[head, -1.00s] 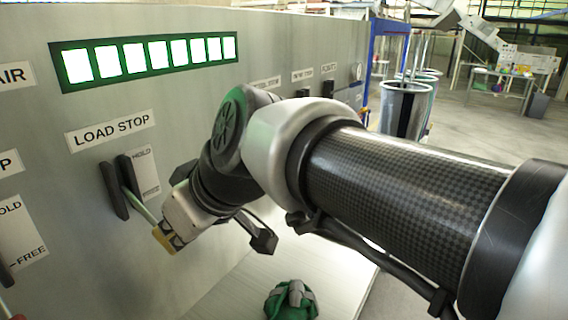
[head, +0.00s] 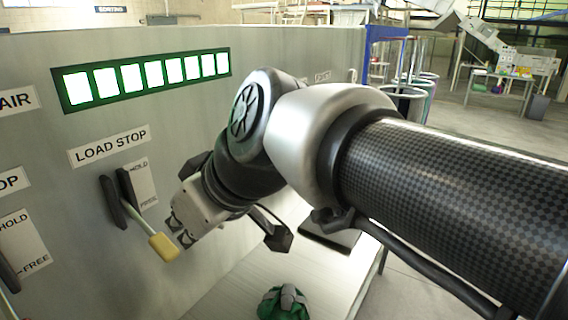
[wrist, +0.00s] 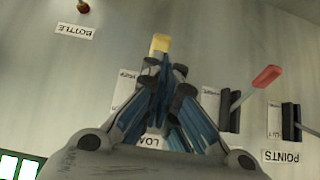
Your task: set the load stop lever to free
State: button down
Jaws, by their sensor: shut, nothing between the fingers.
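The load stop lever (head: 163,247) has a yellow grip on a pale shaft. It sticks out from a dark slot under the LOAD STOP label (head: 109,145) and slopes down to the right in the head view. The plate beside the slot reads HOLD at the top, with small FREE lettering at the bottom. My gripper (head: 181,233) is shut and empty, just right of and above the yellow grip, and looks apart from it. In the wrist view the yellow grip (wrist: 160,44) shows just beyond my closed fingertips (wrist: 165,72); the fingers hide the shaft.
A red-gripped lever (wrist: 267,76) stands out near the POINTS label in the wrist view. A lit green-framed display (head: 145,76) is above on the panel. A green bag (head: 284,303) lies on the pale surface below. Bins stand at the back right.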

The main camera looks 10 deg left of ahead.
jog(key=s+d+r, duration=0.2)
jog(key=s+d, duration=0.1)
jog(key=d, duration=0.2)
jog(key=shift+d+p, duration=0.3)
jog(key=shift+p, duration=0.05)
jog(key=s+d+f+m+h, duration=0.3)
jog(key=d+f+m, duration=0.3)
jog(key=d+f, duration=0.3)
jog(key=s+d+f+m+h, duration=0.4)
jog(key=d+f+m, duration=0.2)
jog(key=d, duration=1)
notch_tip(320, 180, down, 3)
jog(key=shift+s+d+r+t+h, duration=0.15)
jog(key=shift+s+d+t+h, duration=0.05)
jog(key=shift+s+t+h, duration=0.1)
jog(key=shift+d+m, duration=0.1)
jog(key=shift+m, duration=0.2)
